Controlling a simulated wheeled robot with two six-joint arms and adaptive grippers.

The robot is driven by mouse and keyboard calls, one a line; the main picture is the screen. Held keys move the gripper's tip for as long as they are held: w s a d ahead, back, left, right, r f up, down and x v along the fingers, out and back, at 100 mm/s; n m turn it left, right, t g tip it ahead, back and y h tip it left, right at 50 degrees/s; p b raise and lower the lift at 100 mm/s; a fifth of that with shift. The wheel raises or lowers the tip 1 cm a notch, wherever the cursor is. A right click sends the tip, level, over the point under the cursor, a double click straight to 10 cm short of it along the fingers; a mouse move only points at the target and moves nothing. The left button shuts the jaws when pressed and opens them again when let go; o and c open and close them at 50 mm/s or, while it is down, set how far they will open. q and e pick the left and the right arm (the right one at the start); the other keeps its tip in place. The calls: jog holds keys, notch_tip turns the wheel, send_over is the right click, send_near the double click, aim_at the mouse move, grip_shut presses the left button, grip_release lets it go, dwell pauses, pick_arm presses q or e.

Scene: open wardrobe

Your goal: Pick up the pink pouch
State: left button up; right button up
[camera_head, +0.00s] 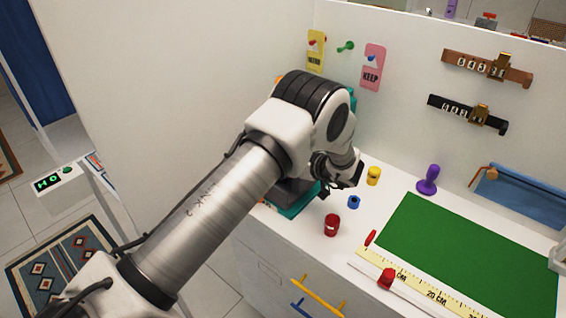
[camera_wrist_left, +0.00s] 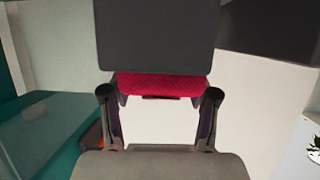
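The pink pouch (camera_wrist_left: 165,85) shows in the left wrist view as a quilted deep-pink strip, its upper part hidden behind a dark grey panel (camera_wrist_left: 157,35). My left gripper (camera_wrist_left: 160,98) has its fingers wide apart, one on each side of the strip; I cannot tell whether they touch it. In the head view my left gripper (camera_head: 340,172) is by the back left of the white counter, and no pouch can be made out there, as my arm covers that area. My right gripper is out of view.
A teal and grey box (camera_head: 290,198) stands below my gripper. A red jar (camera_head: 331,225), a blue jar (camera_head: 353,202), a yellow jar (camera_head: 373,176) and a purple stamp (camera_head: 428,180) stand nearby. A green mat (camera_head: 470,250) covers the right. The white wall panel (camera_head: 190,80) bounds the left.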

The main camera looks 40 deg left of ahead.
pick_arm(q)
jog(key=shift+f, duration=0.1)
jog(key=shift+c, duration=1.2)
